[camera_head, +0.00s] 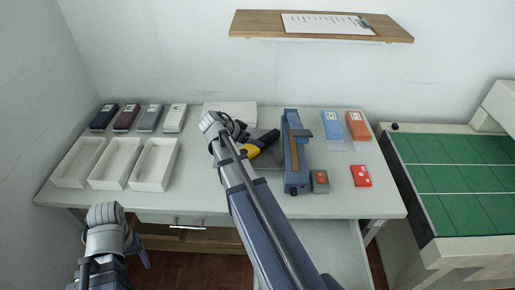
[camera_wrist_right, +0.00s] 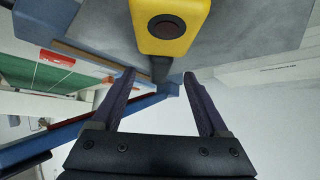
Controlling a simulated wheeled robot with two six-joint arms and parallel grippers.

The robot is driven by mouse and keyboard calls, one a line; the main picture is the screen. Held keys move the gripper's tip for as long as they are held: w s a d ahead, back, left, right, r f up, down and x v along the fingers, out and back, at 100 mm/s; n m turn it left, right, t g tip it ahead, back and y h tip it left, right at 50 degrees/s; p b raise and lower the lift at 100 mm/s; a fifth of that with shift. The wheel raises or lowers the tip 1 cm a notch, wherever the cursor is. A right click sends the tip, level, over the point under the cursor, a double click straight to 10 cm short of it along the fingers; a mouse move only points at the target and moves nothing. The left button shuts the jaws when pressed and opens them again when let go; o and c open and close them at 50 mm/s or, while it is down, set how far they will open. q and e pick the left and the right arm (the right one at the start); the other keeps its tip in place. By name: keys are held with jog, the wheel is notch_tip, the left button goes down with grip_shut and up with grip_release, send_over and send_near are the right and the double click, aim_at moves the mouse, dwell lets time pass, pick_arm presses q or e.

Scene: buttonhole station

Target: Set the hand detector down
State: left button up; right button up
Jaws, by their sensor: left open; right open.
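The hand detector (camera_head: 262,141), yellow with a black grip, lies on a dark grey mat (camera_head: 270,161) on the table. In the right wrist view its yellow head (camera_wrist_right: 172,28) fills the top, and its black grip points down toward the fingertips. My right gripper (camera_wrist_right: 160,78) is open, with the end of the grip near the gap between its fingertips; I cannot tell if they touch. In the head view my right wrist hides part of that area. My left gripper (camera_head: 142,252) is open and empty in front of the table's left side.
A blue bench device (camera_head: 297,176) stands right of the mat. Three white trays (camera_head: 110,184) and several small boxes (camera_head: 149,119) are on the left. Blue (camera_head: 331,124) and orange (camera_head: 357,124) packs, a grey box (camera_head: 320,181) and a red box (camera_head: 361,176) sit on the right. A drawer (camera_head: 325,247) stands open.

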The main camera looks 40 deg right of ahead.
jog(key=shift+b+x, duration=1.75)
jog(key=shift+x, duration=0.9)
jog(key=shift+c, duration=0.2)
grip_shut()
